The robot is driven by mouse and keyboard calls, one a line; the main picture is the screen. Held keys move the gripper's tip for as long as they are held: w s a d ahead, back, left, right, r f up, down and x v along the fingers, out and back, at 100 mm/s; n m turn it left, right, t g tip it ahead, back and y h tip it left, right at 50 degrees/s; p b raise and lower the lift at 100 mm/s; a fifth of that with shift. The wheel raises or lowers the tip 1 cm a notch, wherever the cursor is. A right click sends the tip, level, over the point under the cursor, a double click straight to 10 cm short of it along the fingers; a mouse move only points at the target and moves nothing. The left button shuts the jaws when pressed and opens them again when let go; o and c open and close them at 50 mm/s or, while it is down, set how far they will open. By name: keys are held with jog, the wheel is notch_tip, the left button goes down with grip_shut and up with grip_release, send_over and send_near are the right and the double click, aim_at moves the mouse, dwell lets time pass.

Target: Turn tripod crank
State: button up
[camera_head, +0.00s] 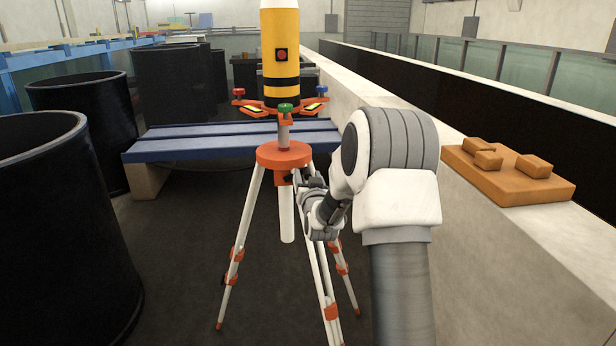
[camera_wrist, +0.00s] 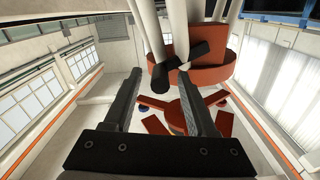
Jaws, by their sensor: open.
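The tripod (camera_head: 283,155) stands upright, with an orange head, white legs and orange clamps. A yellow cylinder with black bands (camera_head: 281,50) sits on top of it. My gripper (camera_head: 300,180) is at the right side of the tripod, just below the orange head. In the wrist view my gripper (camera_wrist: 158,76) is open, its two dark fingers apart. A black crank (camera_wrist: 186,61) juts out by the red-orange tripod head (camera_wrist: 215,65), and its handle end shows between the fingertips. I cannot tell whether a finger touches it. In the head view my gripper mostly hides the crank.
Large black tubs (camera_head: 50,235) stand on the left. A blue bench (camera_head: 190,148) is behind the tripod. A pale wall (camera_head: 500,200) runs along the right, with an orange block (camera_head: 510,185) on its ledge. Dark floor is free left of the tripod.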

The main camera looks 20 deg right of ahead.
grip_shut()
dwell(0.3)
dwell(1.2)
